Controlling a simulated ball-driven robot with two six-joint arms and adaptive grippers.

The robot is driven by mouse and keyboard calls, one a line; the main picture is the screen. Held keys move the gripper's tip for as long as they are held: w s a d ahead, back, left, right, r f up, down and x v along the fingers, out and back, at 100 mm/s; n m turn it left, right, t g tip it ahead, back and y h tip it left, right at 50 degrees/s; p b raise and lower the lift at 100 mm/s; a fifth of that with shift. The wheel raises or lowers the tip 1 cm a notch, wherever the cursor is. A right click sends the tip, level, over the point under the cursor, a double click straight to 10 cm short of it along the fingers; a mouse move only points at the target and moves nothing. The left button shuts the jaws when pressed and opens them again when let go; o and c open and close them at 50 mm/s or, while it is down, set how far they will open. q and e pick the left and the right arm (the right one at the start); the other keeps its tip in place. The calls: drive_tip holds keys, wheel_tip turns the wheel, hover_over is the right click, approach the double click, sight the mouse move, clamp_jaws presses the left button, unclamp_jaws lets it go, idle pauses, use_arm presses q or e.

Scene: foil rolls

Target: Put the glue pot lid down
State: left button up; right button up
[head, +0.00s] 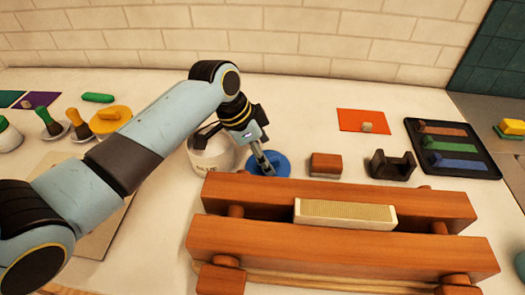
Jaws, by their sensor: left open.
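A white glue pot (212,155) with dark lettering stands left of centre in the head view, partly hidden behind my left arm. The blue round lid (282,165) lies on the table just right of the pot. My left gripper (266,168) is open, pointing down at the lid, with its fingertips at or just above its middle. I cannot tell whether they touch it. My right gripper is not in view.
A wooden press-like frame (340,246) with a pale block (345,214) fills the front. A wooden block (326,166), a dark cradle (392,166) and a black tray (455,150) of coloured bars stand to the right. An orange lid-like disc (108,119) lies left.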

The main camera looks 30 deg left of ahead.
use_arm(q)
drive_tip(key=v, duration=1.2)
idle(0.3)
